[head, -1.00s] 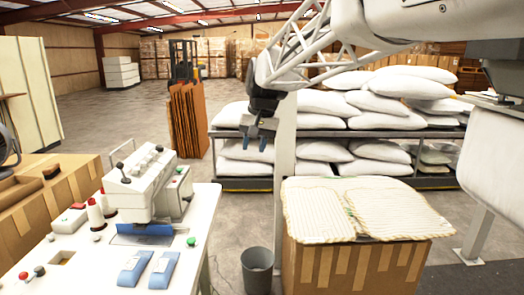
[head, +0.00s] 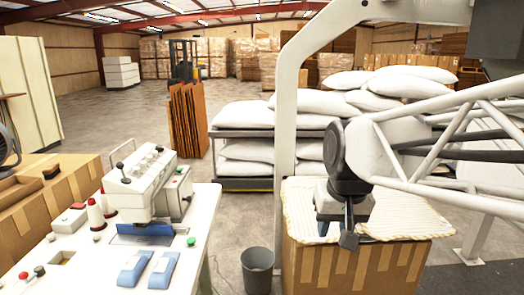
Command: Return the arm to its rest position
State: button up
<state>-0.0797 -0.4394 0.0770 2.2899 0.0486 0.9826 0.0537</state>
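My gripper (head: 336,233) hangs in front of the cardboard box (head: 345,265) with striped pillow covers (head: 407,217) on top, at the right of the head view. The gripper hides part of the covers. I cannot tell how far above or in front of the covers it is. My white lattice arm reaches in from the right edge.
A sewing machine (head: 147,185) stands on the white table (head: 90,262) at the left. A grey bin (head: 257,272) stands on the floor between table and box. A rack of white pillows (head: 240,183) is behind. A white post (head: 287,140) rises beside the box.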

jog(key=s+d+f, duration=0.2)
jog(key=s+f, duration=0.2)
jog(key=s, duration=0.2)
jog(key=s+d+f, duration=0.2)
jog(key=s+f, duration=0.2)
jog(key=s, duration=0.2)
jog(key=shift+s+d+h, duration=0.25)
jog(key=shift+s+h, duration=0.15)
